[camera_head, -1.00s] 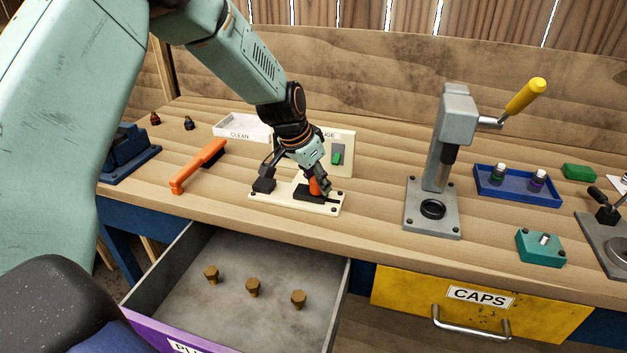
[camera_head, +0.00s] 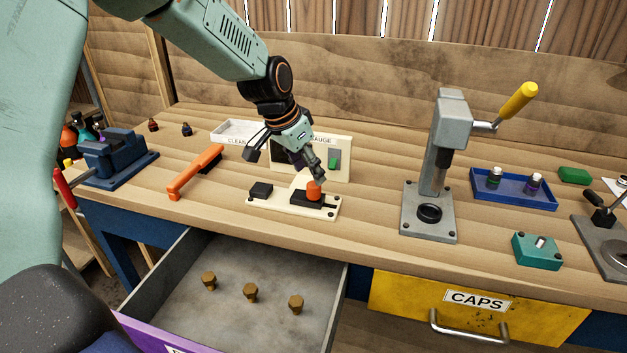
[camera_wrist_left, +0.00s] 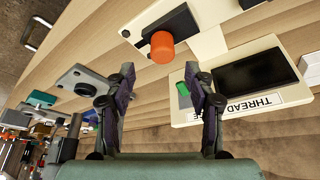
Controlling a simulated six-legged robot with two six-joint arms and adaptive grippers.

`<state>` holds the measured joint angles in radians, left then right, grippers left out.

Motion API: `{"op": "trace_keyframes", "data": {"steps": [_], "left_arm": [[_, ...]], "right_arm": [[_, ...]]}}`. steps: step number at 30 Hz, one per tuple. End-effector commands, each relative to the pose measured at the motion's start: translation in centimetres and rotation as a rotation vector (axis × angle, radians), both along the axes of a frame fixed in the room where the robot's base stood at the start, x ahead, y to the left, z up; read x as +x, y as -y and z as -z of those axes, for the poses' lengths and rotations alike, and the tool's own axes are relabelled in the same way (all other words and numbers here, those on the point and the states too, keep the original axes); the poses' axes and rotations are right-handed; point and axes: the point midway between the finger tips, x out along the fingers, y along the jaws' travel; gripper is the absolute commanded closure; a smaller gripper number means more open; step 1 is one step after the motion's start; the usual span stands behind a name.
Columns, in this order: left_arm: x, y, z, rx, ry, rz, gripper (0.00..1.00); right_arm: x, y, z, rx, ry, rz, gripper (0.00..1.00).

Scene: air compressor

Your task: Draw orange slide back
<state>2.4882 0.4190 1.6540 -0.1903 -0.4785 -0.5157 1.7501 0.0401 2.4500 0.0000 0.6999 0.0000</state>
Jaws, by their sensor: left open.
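The orange slide (camera_head: 314,190) is a short orange knob on a black block, at the right part of a cream plate (camera_head: 272,204) on the bench. The knob also shows in the left wrist view (camera_wrist_left: 162,50), beyond the fingertips. A separate black block (camera_head: 261,190) sits at the plate's left end. My left gripper (camera_head: 291,163) is open and empty, above and behind the plate, apart from the knob. Its two spread fingers show in the left wrist view (camera_wrist_left: 160,76). My right gripper is not in view.
The gauge panel (camera_head: 340,144) with a green switch stands just behind the plate. An orange-handled brush (camera_head: 190,176) lies left of it. A press (camera_head: 436,170) stands to the right. An open drawer (camera_head: 190,305) with 3 brass pieces juts out below the front edge.

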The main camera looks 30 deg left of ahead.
Motion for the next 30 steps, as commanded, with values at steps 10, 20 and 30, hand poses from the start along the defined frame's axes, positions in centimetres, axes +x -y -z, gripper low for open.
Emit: {"op": "trace_keyframes", "data": {"steps": [10, 20, 30], "left_arm": [[-1.9, -0.7, -4.9, -0.001, 0.002, -0.001, 0.46], [-2.2, -0.9, -5.5, -0.001, 0.000, 0.000, 0.46], [-2.2, -0.8, -5.6, 0.000, 0.000, 0.000, 0.46]], "right_arm": [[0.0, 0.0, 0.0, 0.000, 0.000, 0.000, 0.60], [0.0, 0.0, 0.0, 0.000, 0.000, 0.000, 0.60], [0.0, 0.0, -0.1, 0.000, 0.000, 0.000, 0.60]]}}
